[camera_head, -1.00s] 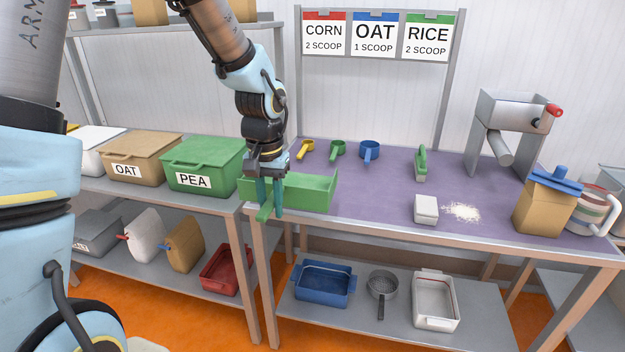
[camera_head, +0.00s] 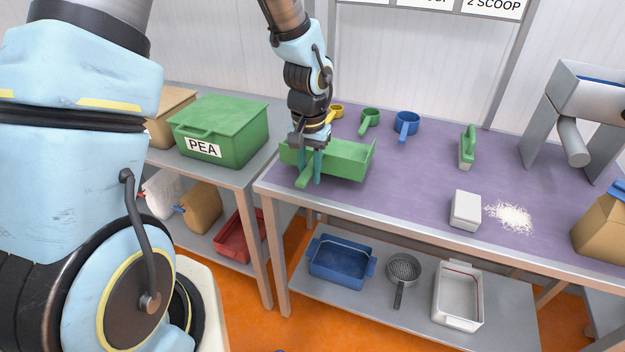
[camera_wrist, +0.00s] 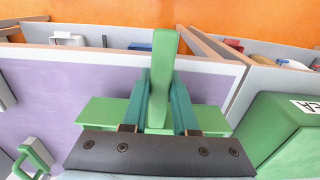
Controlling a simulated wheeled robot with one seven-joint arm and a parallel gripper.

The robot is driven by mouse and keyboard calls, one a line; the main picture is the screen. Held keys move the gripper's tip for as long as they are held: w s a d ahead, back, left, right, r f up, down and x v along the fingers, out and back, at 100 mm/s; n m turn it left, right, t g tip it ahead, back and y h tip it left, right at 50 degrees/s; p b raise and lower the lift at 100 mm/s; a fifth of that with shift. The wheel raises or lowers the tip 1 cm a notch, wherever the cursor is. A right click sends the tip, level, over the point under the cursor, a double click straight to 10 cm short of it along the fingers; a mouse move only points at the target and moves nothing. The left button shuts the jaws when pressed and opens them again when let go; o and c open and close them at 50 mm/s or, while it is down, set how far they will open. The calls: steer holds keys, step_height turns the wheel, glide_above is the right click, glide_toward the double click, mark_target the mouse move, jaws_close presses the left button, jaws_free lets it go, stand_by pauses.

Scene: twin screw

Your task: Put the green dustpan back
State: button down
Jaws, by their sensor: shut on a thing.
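The green dustpan (camera_head: 345,167) is at the left end of the purple-topped table, with its handle (camera_head: 304,174) pointing toward the table's front edge. My gripper (camera_head: 309,178) points down, with its teal fingers shut on the handle. In the wrist view, the fingers (camera_wrist: 161,98) lie on both sides of the green handle (camera_wrist: 164,52), and part of the pan body (camera_wrist: 105,112) shows behind them. I cannot tell whether the pan touches the tabletop.
A green PEA bin (camera_head: 222,128) stands on the shelf to the left. Yellow, green (camera_head: 370,118) and blue scoops lie behind the pan. A green-handled brush (camera_head: 467,148), a white block (camera_head: 465,210) and spilled white powder (camera_head: 512,216) are to the right. The middle of the tabletop is clear.

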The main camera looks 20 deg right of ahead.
steer(key=shift+f+p, duration=0.4)
steer(key=shift+f, duration=1.85)
steer(key=c, duration=0.7)
jaws_free()
step_height(320, 180, up, 12)
steer(key=b, duration=0.2)
steer(key=shift+s+a+b, duration=0.1)
steer(key=shift+b, duration=0.2)
steer(key=a+n, duration=0.2)
steer(key=a, duration=0.7)
steer(key=a+r+n+t, duration=0.1)
steer(key=a+n, duration=0.2)
steer(key=a, duration=0.6)
steer(key=a+r+n, duration=0.1)
steer(key=a+n, duration=0.1)
steer(key=a, duration=0.7)
steer(key=shift+s+r, duration=0.15)
steer(key=shift+s, duration=0.15)
